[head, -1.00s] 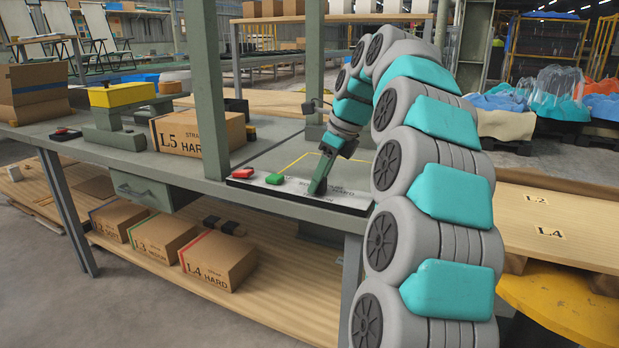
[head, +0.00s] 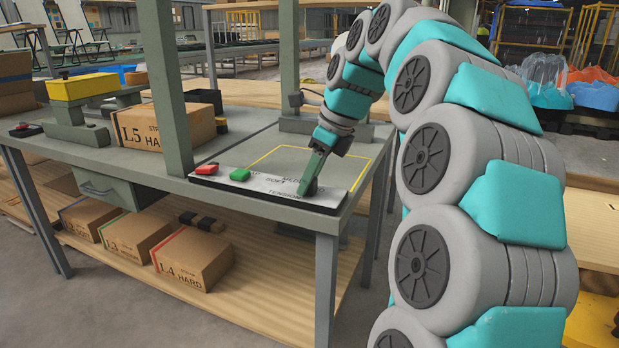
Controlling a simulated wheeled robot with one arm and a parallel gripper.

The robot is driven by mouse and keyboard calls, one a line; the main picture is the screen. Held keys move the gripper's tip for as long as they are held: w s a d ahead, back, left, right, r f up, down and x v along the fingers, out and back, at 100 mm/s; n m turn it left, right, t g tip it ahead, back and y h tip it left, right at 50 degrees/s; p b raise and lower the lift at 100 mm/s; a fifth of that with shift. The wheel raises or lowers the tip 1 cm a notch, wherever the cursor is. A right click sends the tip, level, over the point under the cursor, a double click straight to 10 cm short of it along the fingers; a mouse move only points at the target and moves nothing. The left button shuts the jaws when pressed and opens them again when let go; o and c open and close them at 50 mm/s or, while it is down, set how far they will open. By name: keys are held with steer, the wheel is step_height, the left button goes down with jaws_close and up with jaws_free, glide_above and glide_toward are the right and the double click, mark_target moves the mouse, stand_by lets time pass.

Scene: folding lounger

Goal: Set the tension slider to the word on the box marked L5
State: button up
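The box marked L5 (head: 165,124) stands on the workbench, behind and left of the panel; its label reads "L5 STRAP HARD". The tension panel (head: 255,190) is a pale plate with a dark edge at the bench's front right corner. It carries a red button (head: 207,168) and a green button (head: 240,174). The words "SOFT" and "TENSION" show in part; other lettering is too small or covered. My gripper (head: 309,190) points down at the panel's right part, its dark green fingers at or just above the surface. The slider knob is not distinguishable, and the finger gap is not visible.
Boxes including one marked L4 (head: 192,259) stand on the lower shelf. A green post (head: 165,85) rises beside the L5 box. A yellow-topped green device (head: 85,88) stands at the bench's left. A yellow outline marks clear bench top behind the panel.

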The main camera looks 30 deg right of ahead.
mark_target(325, 197)
steer(key=shift+o, duration=0.7)
steer(key=shift+s+d+r, duration=0.1)
steer(key=shift+s+d, duration=0.05)
steer(key=shift+d, duration=0.1)
steer(key=o, duration=0.3)
steer(key=shift+a, duration=0.1)
steer(key=v, duration=0.7)
steer(key=shift+s+r, duration=0.15)
steer(key=shift+r, duration=0.15)
